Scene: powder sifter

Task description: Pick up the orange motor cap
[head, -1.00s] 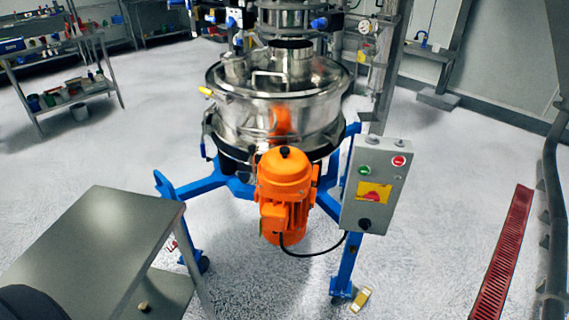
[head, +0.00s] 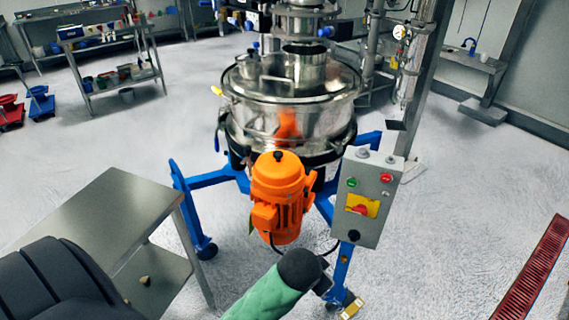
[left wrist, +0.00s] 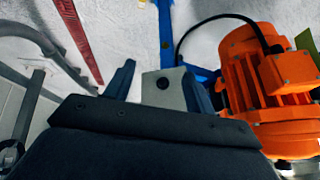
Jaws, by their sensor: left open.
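The orange motor cap (head: 279,168) tops the orange motor (head: 283,208), with a black knob at its centre. In the left wrist view the motor (left wrist: 250,80) fills the right side, and its smooth orange end (left wrist: 290,138) is partly cut off by the gripper body and frame edge. My left gripper (left wrist: 158,72) is open and empty, its dark fingers apart, with the motor beside it. In the head view my green-sleeved arm with a dark end comes in below and in front of the motor; its fingers are not clearly visible there. My right gripper is not in view.
The grey control box (head: 366,218) stands close right of the motor. A black cable (head: 318,252) loops below. Blue legs (head: 190,222) support the steel sifter (head: 292,110). A metal table (head: 110,210) stands at left. The floor at right is mostly clear.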

